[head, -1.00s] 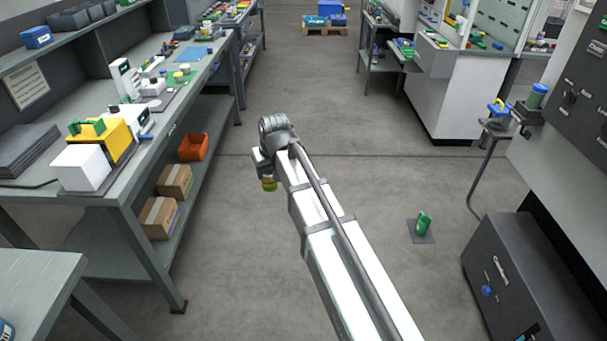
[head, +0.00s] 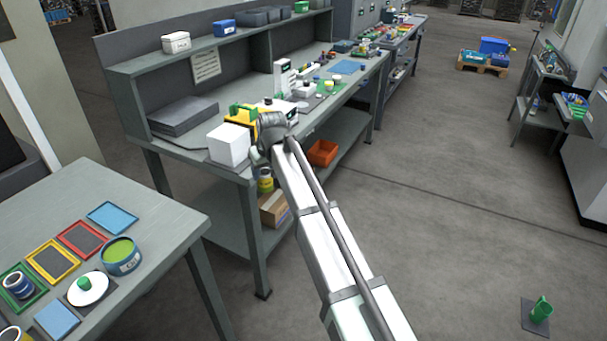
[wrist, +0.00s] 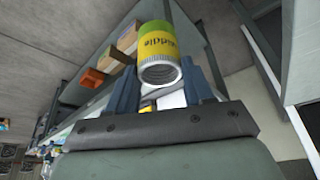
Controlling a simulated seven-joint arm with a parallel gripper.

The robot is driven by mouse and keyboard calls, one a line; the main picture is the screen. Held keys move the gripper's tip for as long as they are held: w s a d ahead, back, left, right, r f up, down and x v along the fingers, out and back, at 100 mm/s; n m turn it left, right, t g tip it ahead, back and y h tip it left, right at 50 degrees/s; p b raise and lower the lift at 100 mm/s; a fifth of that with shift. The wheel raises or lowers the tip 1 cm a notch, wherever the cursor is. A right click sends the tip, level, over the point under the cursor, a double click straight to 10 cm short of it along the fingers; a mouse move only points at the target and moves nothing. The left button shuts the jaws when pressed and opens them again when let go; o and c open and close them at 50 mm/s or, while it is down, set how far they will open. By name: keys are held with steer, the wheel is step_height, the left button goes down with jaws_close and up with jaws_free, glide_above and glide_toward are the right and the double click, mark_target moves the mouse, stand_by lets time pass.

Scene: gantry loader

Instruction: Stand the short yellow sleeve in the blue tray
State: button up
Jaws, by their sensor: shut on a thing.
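My gripper (wrist: 158,68) is shut on a yellow sleeve (wrist: 158,42) with a bare metal end and lettering that seems to read "middle". In the head view the sleeve (head: 265,183) hangs upright below my wrist, in front of the long workbench and clear of any surface. My wrist hides most of the gripper there. The blue tray (head: 112,217) is at the back of the near table, to the left of and below the sleeve in the picture. It looks flat and empty.
The near table (head: 165,225) also holds red (head: 81,239), yellow (head: 52,261) and green (head: 38,303) trays. A blue sleeve (head: 18,286) stands in the green one. A blue tin (head: 121,258) sits close to the blue tray, with a white disc (head: 88,289) nearby.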

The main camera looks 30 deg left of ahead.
steer(key=s+a+r+n+g, duration=0.1)
steer(key=s+a+r+n, duration=0.1)
steer(key=s+a, duration=1.3)
steer(key=s+a+r+n+g, duration=0.1)
steer(key=s+a+n, duration=0.3)
steer(key=s+a, duration=1.2)
steer(key=shift+s+r+y, duration=0.4)
steer(key=shift+s+r, duration=0.2)
steer(key=shift+r, duration=0.3)
steer(key=shift+a+f, duration=0.1)
steer(key=shift+f, duration=2.95)
steer(key=shift+f, duration=0.2)
steer(key=o, duration=1.7)
steer(key=shift+c, duration=0.2)
